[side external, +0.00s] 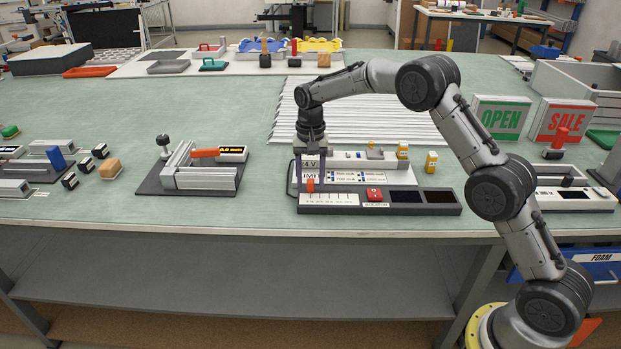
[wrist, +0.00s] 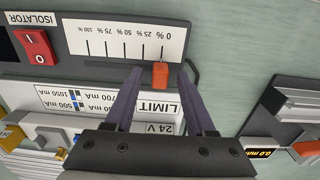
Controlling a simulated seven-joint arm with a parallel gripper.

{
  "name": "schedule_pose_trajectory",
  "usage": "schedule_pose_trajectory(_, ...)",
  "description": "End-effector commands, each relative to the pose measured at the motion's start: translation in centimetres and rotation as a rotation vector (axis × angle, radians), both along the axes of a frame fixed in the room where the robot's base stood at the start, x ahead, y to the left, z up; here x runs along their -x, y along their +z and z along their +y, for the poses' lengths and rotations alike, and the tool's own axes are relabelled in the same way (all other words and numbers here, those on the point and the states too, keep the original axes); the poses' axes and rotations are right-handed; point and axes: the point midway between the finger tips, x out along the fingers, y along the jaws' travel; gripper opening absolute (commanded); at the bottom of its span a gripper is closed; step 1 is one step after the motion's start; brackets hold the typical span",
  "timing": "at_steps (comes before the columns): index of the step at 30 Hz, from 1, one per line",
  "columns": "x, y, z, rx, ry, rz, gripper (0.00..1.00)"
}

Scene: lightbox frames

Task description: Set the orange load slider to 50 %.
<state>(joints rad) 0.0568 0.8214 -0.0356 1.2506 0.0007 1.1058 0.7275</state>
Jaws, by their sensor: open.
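The orange load slider (side external: 310,185) stands at the left end of the grey control panel (side external: 335,209). In the wrist view the orange slider (wrist: 160,75) lines up with the 0 % mark of a white scale (wrist: 125,41), which appears upside down, with 25, 50, 75 and 100 % running leftward. My gripper (side external: 310,182) points down over the panel. Its two purple fingers are open, one on each side of the slider. In the wrist view my gripper (wrist: 160,69) shows gaps between both fingertips and the slider.
A red isolator switch (wrist: 35,47) is on the same panel beyond the 100 % end of the scale. Behind the panel is a unit with 24 V and LIMIT labels (wrist: 180,108). A separate grey fixture (side external: 195,176) with an orange handle stands to the left, with clear green bench between.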

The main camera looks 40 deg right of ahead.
Motion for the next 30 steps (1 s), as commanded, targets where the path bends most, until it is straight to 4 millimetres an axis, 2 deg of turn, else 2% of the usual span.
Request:
schedule_pose_trajectory(9, -0.02, -0.26, -0.01, 0.0, 0.0, -0.001, 0.55)
schedule_pose_trajectory(11, -0.02, -0.25, -0.01, 0.0, 0.0, -0.001, 0.46)
schedule_pose_trajectory(18, -0.02, -0.23, 0.01, 0.0, 0.0, -0.001, 0.03)
schedule_pose_trajectory(19, -0.03, -0.23, 0.0, 0.0, 0.0, -0.001, 0.0)
schedule_pose_trajectory(30, -0.03, -0.2, 0.0, 0.0, 0.0, -0.001, 0.0)
